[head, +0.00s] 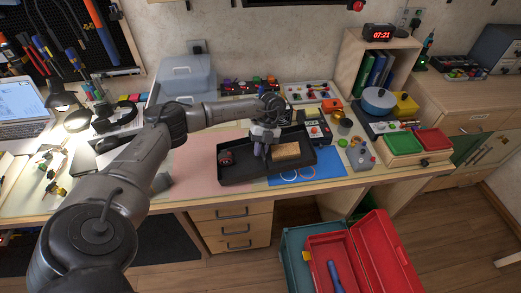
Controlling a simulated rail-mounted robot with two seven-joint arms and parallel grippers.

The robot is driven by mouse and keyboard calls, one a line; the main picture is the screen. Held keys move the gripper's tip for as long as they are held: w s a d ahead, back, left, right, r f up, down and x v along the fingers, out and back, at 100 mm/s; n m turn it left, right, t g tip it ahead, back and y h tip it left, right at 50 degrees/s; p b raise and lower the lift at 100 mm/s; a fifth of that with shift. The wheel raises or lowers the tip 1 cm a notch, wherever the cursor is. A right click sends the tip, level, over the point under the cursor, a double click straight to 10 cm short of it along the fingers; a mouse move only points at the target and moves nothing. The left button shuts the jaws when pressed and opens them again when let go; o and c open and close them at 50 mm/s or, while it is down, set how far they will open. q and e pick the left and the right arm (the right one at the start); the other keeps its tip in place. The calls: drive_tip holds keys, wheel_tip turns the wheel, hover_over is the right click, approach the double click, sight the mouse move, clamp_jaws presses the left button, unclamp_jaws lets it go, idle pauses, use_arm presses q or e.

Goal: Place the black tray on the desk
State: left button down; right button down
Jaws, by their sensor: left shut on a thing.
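The black tray (239,175) is over the front middle of the desk (180,202), its right part over a blue mat. I cannot tell whether its base touches the desk. A tan block (286,151) lies in its right part and a small dark red item (225,158) in its left part. My left gripper (262,142) reaches in from the left and points down at the tray's far rim. It is shut on the tray, though the contact is partly hidden. A small purple shape shows below the fingers. My right gripper is out of view.
A pink mat (194,168) lies left of the tray and the blue mat (322,165) right of it. A small meter (317,124) stands behind it. Green and red bins (435,140) stand at right. An open red toolbox (384,250) is on the floor.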

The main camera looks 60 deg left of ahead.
use_arm(q)
drive_tip(key=shift+f, duration=0.4)
drive_tip(key=c, duration=1.2)
unclamp_jaws()
